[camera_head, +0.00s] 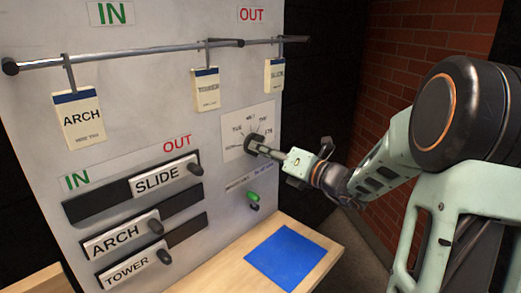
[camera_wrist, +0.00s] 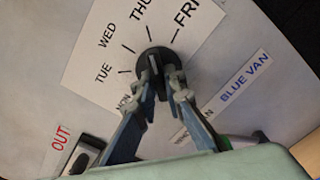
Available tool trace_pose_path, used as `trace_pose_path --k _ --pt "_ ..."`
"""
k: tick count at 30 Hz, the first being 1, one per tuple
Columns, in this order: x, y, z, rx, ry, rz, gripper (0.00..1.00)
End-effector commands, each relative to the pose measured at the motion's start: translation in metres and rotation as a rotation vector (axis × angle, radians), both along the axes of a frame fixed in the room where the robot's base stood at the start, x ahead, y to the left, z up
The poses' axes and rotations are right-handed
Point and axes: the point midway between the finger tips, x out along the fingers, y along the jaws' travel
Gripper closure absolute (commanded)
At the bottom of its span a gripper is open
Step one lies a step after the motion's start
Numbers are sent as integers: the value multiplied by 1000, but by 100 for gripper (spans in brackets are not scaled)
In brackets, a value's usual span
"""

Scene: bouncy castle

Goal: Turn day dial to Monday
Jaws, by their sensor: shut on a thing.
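The day dial (camera_head: 251,141) is a round black knob on a white card (camera_head: 234,136) on the upright grey board. In the wrist view the dial (camera_wrist: 154,54) has a raised grip bar. TUE, WED, THU and FRI are printed around it, and MON is partly covered by a finger. Short tick marks run out toward the words. My gripper (camera_wrist: 164,78) is shut on the dial's grip, one finger on each side. In the head view my gripper (camera_head: 264,151) reaches the dial from the right. Which day the dial points to I cannot tell.
Below the dial are a green knob (camera_head: 253,197) and a BLUE VAN label (camera_wrist: 245,78). SLIDE, ARCH and TOWER sliders (camera_head: 160,183) are at lower left. Tags hang from a rail (camera_head: 130,56) above. A blue mat (camera_head: 287,257) lies on the wooden ledge. A brick wall (camera_head: 420,60) stands right.

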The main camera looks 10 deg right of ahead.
Motion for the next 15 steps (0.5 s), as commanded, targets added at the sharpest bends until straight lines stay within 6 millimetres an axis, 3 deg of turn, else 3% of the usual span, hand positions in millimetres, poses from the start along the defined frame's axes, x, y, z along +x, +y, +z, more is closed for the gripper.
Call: trace_pose_path --k 15 --pt "0 -1 -3 -83 -60 0 100"
